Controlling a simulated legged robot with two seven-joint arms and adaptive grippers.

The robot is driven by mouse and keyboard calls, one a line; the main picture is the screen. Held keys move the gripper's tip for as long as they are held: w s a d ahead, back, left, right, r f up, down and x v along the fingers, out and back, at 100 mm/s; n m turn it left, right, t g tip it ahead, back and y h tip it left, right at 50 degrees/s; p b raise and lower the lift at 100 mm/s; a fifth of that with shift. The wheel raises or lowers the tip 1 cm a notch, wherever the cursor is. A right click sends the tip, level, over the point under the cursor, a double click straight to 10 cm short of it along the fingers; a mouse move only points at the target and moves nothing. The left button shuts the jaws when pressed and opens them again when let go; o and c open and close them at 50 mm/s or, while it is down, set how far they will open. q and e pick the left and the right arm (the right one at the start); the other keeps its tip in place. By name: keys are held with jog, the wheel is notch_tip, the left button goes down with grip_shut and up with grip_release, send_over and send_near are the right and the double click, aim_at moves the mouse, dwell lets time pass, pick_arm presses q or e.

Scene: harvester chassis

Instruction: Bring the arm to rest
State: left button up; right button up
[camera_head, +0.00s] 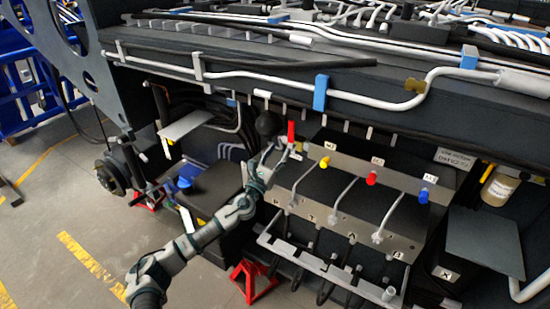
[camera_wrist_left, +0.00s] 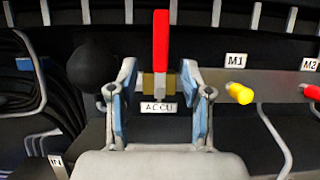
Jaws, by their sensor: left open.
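My left arm reaches in from the lower left in the head view. My left gripper (camera_head: 279,153) is at the left end of the grey valve panel (camera_head: 330,213), close to an upright red lever (camera_head: 291,132). In the left wrist view my left gripper (camera_wrist_left: 158,75) is open, with one finger on each side of the red lever (camera_wrist_left: 161,40). The lever stands on a brass valve above an ACCU label (camera_wrist_left: 158,108). Gaps show between the fingers and the lever. My right gripper is not in view.
The panel carries a yellow knob (camera_head: 324,162), a red knob (camera_head: 371,178) and a blue knob (camera_head: 423,196). A black ball (camera_wrist_left: 92,63) sits left of the gripper. The chassis beam (camera_head: 240,58) with pipes overhangs. Open floor (camera_head: 60,215) lies at the left.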

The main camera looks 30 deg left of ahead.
pick_arm(q)
jog(key=shift+v, duration=1.1)
jog(key=shift+f, duration=0.1)
